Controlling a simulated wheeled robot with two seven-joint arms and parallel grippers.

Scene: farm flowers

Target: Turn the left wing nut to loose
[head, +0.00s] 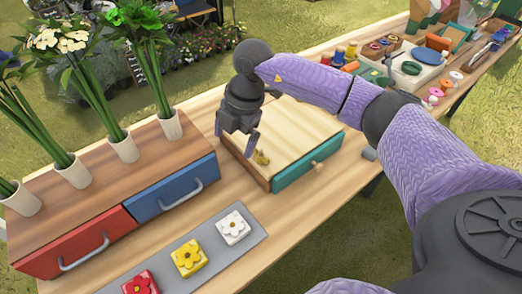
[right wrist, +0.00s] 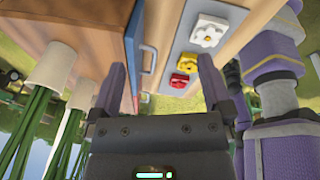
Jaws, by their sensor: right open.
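A small brass-coloured piece that looks like a wing nut (head: 262,157) sits on the light wooden top of a box (head: 305,122) with a teal drawer front. It is near the box's front left corner. No second wing nut can be made out. My right gripper (head: 236,134) is open, pointing down above the box's left edge, just left of the brass piece. I see nothing between its fingers, and it appears apart from the piece. In the right wrist view the two open fingers (right wrist: 163,85) show, but no wing nut. My left gripper is not in view.
Left of the box stands a wooden cabinet with a red drawer (head: 80,244) and a blue drawer (head: 172,188), with white flower vases on top. A grey mat (head: 214,256) with white, yellow and red flower tiles lies in front. Tools and spools crowd the far right table.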

